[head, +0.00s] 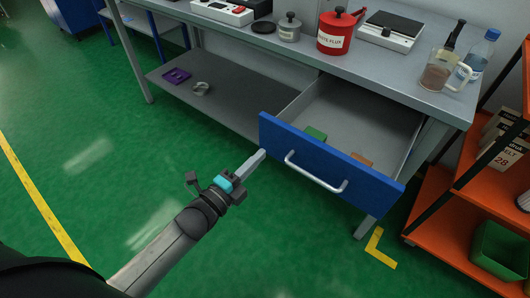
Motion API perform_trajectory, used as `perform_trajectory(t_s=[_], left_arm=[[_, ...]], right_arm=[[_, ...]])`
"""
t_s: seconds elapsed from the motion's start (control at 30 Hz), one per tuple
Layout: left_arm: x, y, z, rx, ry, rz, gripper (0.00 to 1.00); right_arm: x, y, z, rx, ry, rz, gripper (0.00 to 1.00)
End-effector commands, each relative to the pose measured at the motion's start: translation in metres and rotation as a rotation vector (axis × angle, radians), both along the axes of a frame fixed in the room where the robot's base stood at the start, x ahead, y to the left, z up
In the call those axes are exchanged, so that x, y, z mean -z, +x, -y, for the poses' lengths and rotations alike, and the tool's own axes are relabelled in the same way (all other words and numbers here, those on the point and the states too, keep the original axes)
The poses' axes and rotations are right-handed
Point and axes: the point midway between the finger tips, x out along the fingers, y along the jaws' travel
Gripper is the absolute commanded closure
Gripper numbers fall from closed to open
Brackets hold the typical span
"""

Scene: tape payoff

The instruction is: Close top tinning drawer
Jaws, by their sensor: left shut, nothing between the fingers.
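The drawer (330,163) under the grey workbench is pulled out. Its front is blue with a silver bar handle (316,181). A green item (315,134) and an orange-brown item (362,159) lie inside it. My left gripper (257,158) is shut and empty, just left of the drawer front and near its left edge. I cannot tell whether the fingertips touch the front. My right gripper is not in view.
On the workbench top (290,52) stand a red pot (338,33), a grey pot (289,28), a scale (390,31), a glass mug (440,73) and a bottle (478,54). An orange shelf (437,205) stands close on the right. The green floor left of the drawer is clear.

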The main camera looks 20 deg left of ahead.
Motion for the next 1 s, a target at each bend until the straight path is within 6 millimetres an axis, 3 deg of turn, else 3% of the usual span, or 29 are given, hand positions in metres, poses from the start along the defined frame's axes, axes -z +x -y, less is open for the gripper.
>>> perform_trajectory(t_s=[0.3, 1.0], left_arm=[[0.001, 0.028, 0.009, -0.001, 0.000, -0.001, 1.00], [0.001, 0.037, 0.012, 0.000, -0.001, -0.001, 1.00]], right_arm=[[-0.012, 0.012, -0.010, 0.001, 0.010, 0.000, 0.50], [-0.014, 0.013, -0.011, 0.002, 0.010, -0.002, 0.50]])
